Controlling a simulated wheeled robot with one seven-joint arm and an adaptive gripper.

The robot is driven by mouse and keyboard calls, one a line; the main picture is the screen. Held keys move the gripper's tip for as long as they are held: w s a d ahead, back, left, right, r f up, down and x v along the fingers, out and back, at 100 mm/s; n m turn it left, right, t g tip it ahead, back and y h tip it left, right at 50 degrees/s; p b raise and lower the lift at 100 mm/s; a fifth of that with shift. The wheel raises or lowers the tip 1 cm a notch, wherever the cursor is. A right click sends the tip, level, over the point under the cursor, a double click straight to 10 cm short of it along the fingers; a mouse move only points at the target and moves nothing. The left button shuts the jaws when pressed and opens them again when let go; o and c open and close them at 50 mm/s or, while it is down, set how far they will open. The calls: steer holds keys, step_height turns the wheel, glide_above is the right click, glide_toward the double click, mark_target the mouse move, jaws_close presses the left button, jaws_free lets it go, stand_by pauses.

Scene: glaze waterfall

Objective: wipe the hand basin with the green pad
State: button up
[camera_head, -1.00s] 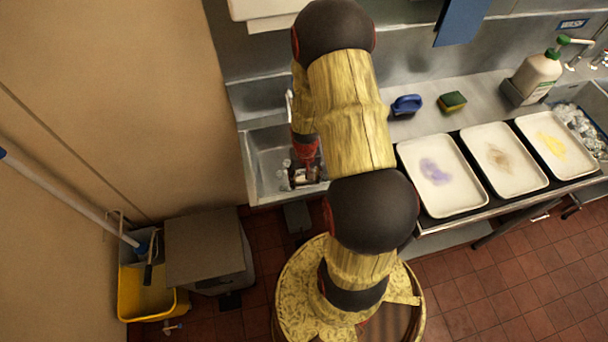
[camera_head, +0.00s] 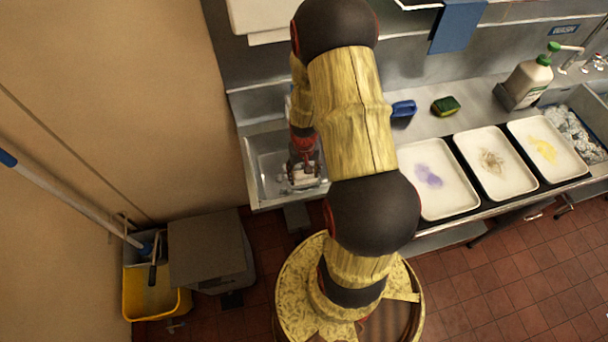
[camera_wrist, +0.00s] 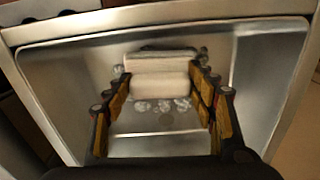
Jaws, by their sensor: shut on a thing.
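The steel hand basin (camera_head: 257,180) is at the left end of the counter, and its inside fills much of the wrist view (camera_wrist: 262,75). My gripper (camera_head: 303,170) is down inside the basin. In the wrist view its two fingers (camera_wrist: 162,90) are shut on a pale, cream block (camera_wrist: 160,86) with a darker far edge. Its colour does not look clearly green. Several whitish, foam-like spots (camera_wrist: 165,105) lie on the basin floor close to the block. Whether the block touches the floor is hard to tell. A green and yellow sponge (camera_head: 446,106) lies on the counter.
Three stained white trays (camera_head: 440,200) stand along the front, to the right of my arm. A soap bottle (camera_head: 528,80) is farther right. A grey bin (camera_head: 207,250) and yellow mop bucket (camera_head: 150,295) stand at lower left.

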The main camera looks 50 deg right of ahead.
stand_by(0.3)
steer(key=shift+r+p, duration=1.1)
steer(key=shift+r, duration=0.45)
